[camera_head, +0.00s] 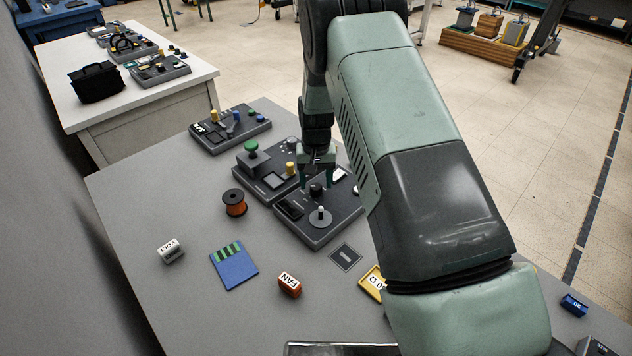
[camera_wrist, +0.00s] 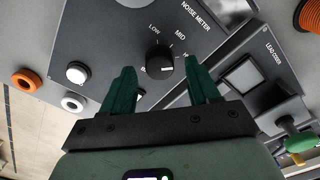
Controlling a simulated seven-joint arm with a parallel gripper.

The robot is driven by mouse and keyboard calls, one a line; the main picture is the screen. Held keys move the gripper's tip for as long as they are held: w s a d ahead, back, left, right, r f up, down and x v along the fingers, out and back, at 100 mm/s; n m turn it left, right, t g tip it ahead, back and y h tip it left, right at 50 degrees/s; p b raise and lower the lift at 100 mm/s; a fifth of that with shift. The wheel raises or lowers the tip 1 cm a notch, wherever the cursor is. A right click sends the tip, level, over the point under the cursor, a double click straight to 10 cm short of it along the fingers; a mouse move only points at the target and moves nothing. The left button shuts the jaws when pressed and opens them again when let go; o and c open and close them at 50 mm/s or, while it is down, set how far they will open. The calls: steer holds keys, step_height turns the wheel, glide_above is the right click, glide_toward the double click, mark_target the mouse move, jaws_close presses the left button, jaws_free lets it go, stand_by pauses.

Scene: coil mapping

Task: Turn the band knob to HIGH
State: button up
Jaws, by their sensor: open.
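The band knob (camera_wrist: 160,58) is a black round knob on the dark grey noise meter (camera_wrist: 95,35). LOW, MID and a partly hidden label starting with H run around it. A short white mark shows on the knob's lower right in the wrist view; I cannot tell exactly which label it points to. My gripper (camera_wrist: 160,74) is open, with green fingers on either side of the knob and apart from it. In the head view my gripper (camera_head: 316,181) is just above the knob (camera_head: 316,190), on the noise meter (camera_head: 325,238). Whether the fingers reach knob height is unclear.
A lead coder panel (camera_wrist: 262,75) adjoins the noise meter. A grey disc with a post (camera_head: 320,217) stands near the knob. An orange spool (camera_head: 234,203), blue card (camera_head: 234,267) and FAN block (camera_head: 289,285) lie on the grey table (camera_head: 190,310). The left foreground has free room.

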step_height(320, 180, up, 10)
steer(key=shift+f, duration=0.15)
stand_by(0.5)
step_height(320, 180, up, 13)
steer(key=t, duration=0.1)
glide_above(316, 185)
steer(key=s+d, duration=0.3)
steer(key=s, duration=0.1)
steer(key=s+d+r+t, duration=0.2)
steer(key=s+d+r, duration=0.2)
steer(key=s+r, duration=0.5)
steer(key=s+d+r+t, duration=0.1)
steer(key=s+d+r, duration=0.2)
steer(key=s, duration=0.7)
steer(key=s+d+r+t, duration=0.1)
steer(key=s+d+r, duration=0.1)
steer(key=s, duration=0.8)
steer(key=shift+s+d+r+t, duration=0.3)
steer(key=shift+s+d+r, duration=0.1)
steer(key=shift+r, duration=0.5)
